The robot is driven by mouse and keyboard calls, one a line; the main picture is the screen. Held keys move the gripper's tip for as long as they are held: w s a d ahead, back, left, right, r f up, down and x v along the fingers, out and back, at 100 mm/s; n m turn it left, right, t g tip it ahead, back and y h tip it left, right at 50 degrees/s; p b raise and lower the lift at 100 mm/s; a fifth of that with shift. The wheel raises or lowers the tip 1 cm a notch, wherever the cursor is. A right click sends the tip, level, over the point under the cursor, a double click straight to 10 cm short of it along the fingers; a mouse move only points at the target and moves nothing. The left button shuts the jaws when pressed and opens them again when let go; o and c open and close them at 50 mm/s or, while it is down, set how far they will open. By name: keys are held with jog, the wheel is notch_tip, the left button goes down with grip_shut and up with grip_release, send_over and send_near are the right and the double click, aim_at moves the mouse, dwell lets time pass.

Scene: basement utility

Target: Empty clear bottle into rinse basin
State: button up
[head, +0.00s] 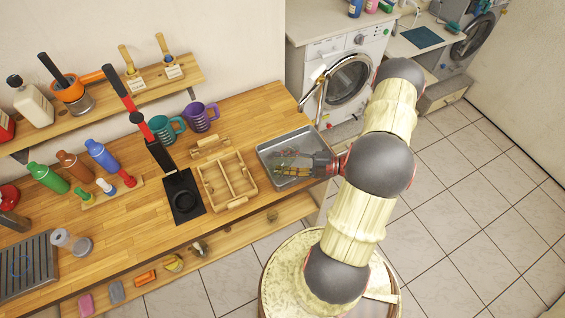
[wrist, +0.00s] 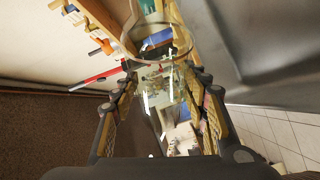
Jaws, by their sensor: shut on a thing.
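The clear bottle (head: 292,168) is see-through and lies roughly on its side over the metal rinse basin (head: 268,148). My gripper (head: 322,166) comes in from the right and is shut on it. In the wrist view the clear bottle (wrist: 158,75) sits between the two fingers of my gripper (wrist: 160,115), with a round glass rim toward the top. The grey basin wall (wrist: 260,50) fills the upper right there. I cannot tell whether the bottle holds anything, nor exactly how steeply it tilts.
A wooden divided tray (head: 228,185) stands just left of the basin. Teal (head: 165,129) and purple mugs (head: 200,117) stand behind it. A black stand with a tall red-and-black handle (head: 183,196) is further left. The tiled floor at right is clear.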

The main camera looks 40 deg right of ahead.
jog(key=shift+w+d+r+m+t+y+p, duration=0.15)
jog(key=shift+d+r+m+t+y+p, duration=0.2)
jog(key=shift+r+m+p, duration=0.5)
dwell(1.4)
jog(key=shift+f, duration=0.25)
